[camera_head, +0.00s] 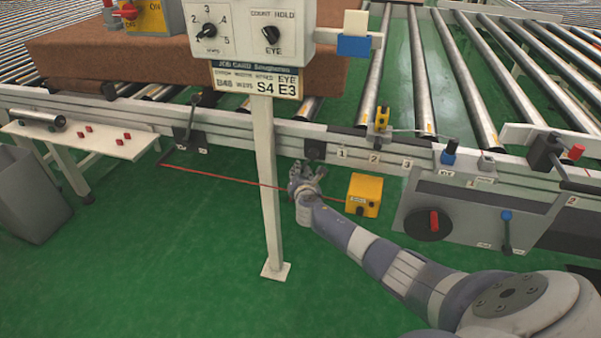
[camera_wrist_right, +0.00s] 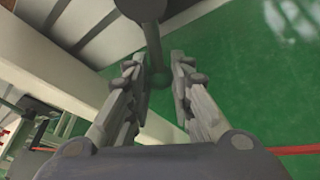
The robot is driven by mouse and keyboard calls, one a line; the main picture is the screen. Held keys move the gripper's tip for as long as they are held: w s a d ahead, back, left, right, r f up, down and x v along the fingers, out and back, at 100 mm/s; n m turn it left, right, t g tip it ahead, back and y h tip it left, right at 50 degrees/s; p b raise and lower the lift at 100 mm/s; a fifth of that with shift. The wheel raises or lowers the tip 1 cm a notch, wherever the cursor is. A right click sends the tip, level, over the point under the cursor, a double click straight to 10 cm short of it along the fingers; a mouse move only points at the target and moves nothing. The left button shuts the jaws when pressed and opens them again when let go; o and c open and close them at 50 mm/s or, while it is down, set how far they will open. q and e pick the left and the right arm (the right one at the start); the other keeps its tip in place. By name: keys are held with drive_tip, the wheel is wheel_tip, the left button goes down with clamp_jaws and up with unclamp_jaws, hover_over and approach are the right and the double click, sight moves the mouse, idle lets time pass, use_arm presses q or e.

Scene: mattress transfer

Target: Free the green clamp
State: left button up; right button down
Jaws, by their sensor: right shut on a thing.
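My right gripper (camera_head: 306,177) is at the front rail of the roller conveyor, just below a dark clamp body (camera_head: 314,150) left of label 1. In the right wrist view the gripper (camera_wrist_right: 155,66) has its two fingers on either side of a thin greenish handle (camera_wrist_right: 152,45) with a rounded end. The handle hangs from a dark round part (camera_wrist_right: 141,8). This looks like the green clamp; in the head view its handle is hidden by my fingers. My left gripper is not in view.
A white post (camera_head: 266,190) with a control box stands left of my right gripper. A yellow box (camera_head: 364,195) is close on its right. A grey panel (camera_head: 430,205) with a red handle is farther right. A red line (camera_head: 225,180) crosses the green floor.

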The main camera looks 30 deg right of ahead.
drive_tip(key=shift+f, duration=0.1)
drive_tip(key=c, duration=1.4)
unclamp_jaws()
drive_tip(key=shift+d, duration=0.1)
drive_tip(key=shift+o, duration=0.2)
drive_tip(key=shift+s, duration=0.15)
drive_tip(key=v, duration=1.2)
